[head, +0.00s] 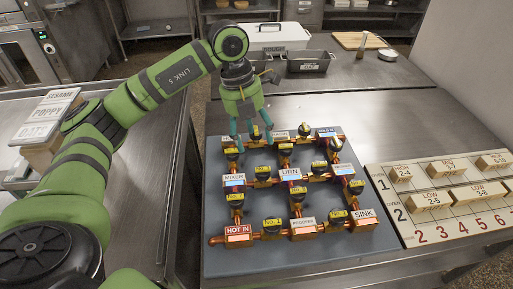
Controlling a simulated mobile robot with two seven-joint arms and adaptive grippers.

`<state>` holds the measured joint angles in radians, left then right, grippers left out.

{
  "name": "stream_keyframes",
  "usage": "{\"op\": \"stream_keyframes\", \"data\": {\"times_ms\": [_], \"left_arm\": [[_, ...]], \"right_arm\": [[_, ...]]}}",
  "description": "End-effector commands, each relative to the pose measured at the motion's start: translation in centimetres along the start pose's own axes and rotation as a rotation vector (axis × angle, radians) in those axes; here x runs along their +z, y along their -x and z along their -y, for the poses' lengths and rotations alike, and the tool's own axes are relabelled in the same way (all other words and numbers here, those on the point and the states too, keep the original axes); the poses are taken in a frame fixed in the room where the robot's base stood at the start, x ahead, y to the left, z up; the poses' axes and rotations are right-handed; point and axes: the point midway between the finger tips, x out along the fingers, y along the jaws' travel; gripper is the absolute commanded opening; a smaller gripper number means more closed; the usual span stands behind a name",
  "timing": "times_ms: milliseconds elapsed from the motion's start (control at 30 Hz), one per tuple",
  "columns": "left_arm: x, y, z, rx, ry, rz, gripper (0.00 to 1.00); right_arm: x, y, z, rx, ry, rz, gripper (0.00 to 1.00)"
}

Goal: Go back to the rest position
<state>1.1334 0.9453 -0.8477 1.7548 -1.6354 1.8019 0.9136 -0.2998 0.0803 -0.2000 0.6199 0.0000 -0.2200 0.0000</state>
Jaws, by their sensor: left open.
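My left gripper (251,136) hangs at the end of the green left arm, pointing down over the far left part of a pipe-and-valve board (225,262). Its teal fingers are apart, near a dark round valve knob on the back row. I cannot tell whether a finger touches the knob. I see nothing held between the fingers. The left arm comes in from the left and reaches over the near left counter. My right gripper is not in view.
The board bears copper pipes, knobs and labels such as the "HOT IN" block (238,235) and "SINK" block (364,219). A numbered board (407,235) with wooden blocks lies on the right. Labelled boxes (50,115) stand left. Dark bins (307,65) and a cutting board (360,41) are behind.

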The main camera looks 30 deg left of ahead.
Motion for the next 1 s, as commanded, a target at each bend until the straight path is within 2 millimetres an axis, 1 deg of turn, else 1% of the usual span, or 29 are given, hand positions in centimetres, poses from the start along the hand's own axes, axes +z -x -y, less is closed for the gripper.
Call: {"op": "stream_keyframes", "data": {"times_ms": [33, 133, 667, 767, 867, 900, 1000], "left_arm": [[0.0, 0.5, 0.0, 0.000, 0.001, 0.001, 0.63], [0.0, 0.8, 0.0, 0.000, 0.001, 0.000, 0.63], [0.0, 1.0, 0.0, 0.000, 0.000, 0.000, 0.63], [0.0, 2.2, 0.3, 0.000, 0.000, 0.000, 0.63], [0.0, 4.2, 0.7, 0.000, 0.000, 0.000, 0.63], [0.0, 5.2, 0.9, 0.000, 0.000, 0.000, 0.63], [0.0, 6.7, 1.2, 0.000, 0.000, -0.001, 0.63]], "right_arm": [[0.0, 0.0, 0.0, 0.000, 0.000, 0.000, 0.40], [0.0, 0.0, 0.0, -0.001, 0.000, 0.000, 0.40], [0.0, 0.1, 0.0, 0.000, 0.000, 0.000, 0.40], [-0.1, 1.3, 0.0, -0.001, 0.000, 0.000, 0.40], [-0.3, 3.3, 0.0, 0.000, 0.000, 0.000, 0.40], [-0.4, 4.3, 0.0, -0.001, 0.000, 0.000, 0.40], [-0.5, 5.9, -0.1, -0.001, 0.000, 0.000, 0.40]]}}
